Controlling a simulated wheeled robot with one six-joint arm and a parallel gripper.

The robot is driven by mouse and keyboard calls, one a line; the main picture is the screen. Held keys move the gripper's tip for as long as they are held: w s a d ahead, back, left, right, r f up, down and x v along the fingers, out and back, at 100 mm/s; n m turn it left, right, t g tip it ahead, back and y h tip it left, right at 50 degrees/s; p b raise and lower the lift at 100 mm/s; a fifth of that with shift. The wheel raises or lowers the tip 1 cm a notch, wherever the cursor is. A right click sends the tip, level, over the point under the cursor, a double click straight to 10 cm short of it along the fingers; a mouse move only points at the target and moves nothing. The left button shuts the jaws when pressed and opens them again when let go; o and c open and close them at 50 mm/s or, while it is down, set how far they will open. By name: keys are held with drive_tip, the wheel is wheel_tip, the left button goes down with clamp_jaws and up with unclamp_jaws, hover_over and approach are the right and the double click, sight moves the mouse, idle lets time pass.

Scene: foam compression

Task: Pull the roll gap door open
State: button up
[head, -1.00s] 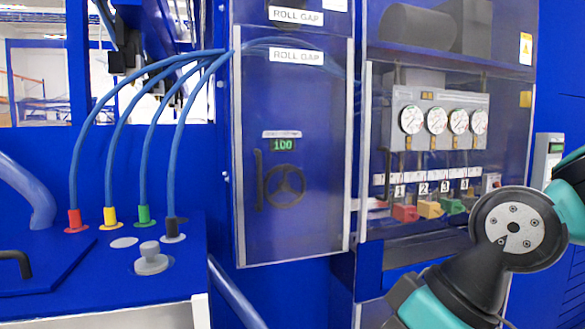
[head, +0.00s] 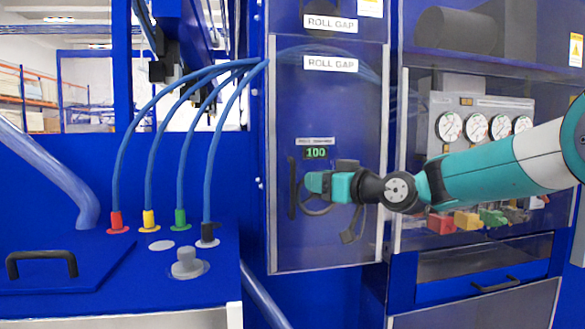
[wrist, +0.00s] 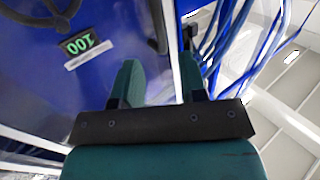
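The roll gap door (head: 335,240) is a clear panel in a pale frame and appears closed in the head view. Its black vertical handle (head: 292,188) is at the panel's left side. My gripper (head: 312,183) points left, just right of the handle and in front of the door. In the wrist view, my gripper (wrist: 158,75) has its two teal fingers apart with nothing held between them. The dark handle (wrist: 156,28) shows beyond the fingertips, apart from them. The door panel (wrist: 35,80) fills the wrist view's left side.
A green "100" display (head: 316,153) and a handwheel (head: 318,208), partly hidden by my gripper, are at the door. Blue hoses (head: 185,85) arch at the left above a counter with a grey knob (head: 187,264). Gauges (head: 475,127) are on the right, behind my arm.

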sight(297, 176)
drive_tip(key=p+x, duration=0.2)
drive_tip(key=x, duration=0.4)
drive_tip(key=shift+w+a+r, duration=0.1)
drive_tip(key=shift+w+a, duration=0.1)
drive_tip(key=shift+a, duration=0.15)
drive_tip(key=shift+p+x, duration=0.5)
drive_tip(key=shift+x, duration=0.3)
drive_tip(key=shift+c, duration=0.3)
clamp_jaws()
